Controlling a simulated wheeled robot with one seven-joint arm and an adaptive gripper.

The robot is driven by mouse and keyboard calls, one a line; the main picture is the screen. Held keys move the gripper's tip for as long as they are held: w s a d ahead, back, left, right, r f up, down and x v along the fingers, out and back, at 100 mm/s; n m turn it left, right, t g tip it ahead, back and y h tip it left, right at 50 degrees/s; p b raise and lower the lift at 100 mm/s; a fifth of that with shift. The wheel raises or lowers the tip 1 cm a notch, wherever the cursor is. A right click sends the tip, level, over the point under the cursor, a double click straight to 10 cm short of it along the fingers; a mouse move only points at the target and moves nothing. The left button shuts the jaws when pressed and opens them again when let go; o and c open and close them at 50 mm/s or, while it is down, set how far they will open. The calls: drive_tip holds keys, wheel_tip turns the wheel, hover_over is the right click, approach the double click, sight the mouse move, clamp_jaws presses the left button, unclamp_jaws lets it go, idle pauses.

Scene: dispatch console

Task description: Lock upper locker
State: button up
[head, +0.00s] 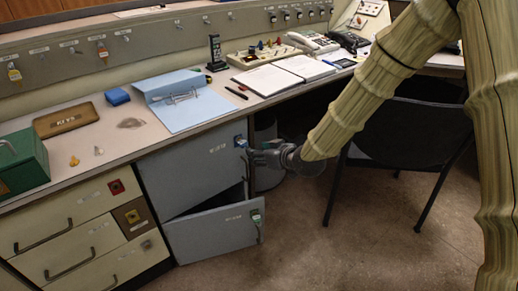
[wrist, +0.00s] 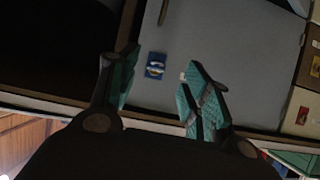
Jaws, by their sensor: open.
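The upper locker (head: 185,165) is a grey door under the desk; it looks closed. A blue-tagged key (head: 240,142) is at its upper right corner. In the wrist view the blue tag (wrist: 155,66) shows against the grey door (wrist: 215,55), between my fingers. My gripper (head: 256,155) is open, just right of the blue tag, with its fingers pointing at the door. In the wrist view my gripper (wrist: 162,60) has teal finger pads apart on either side of the tag, with nothing held. The key's shaft and the lock face are hidden.
A black chair (head: 410,140) stands to the right. Cream drawers (head: 70,245) are at the left. The desk edge runs above; a grey bin (head: 266,170) is behind my gripper.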

sight(244, 144)
drive_tip(key=shift+t, duration=0.3)
drive_tip(key=shift+w+a+f+b, duration=0.15)
drive_tip(key=shift+w+a+b, duration=0.65)
drive_tip(key=shift+w, duration=0.45)
drive_tip(key=shift+w+a+f+b, duration=0.1)
drive_tip(key=shift+w+a+b, duration=0.5)
drive_tip(key=shift+w+a, duration=0.5)
drive_tip(key=shift+x, duration=1.8)
drive_tip(key=shift+w+d+r, duration=0.1)
drive_tip(key=c, duration=1)
drive_tip(key=shift+o, duration=0.2)
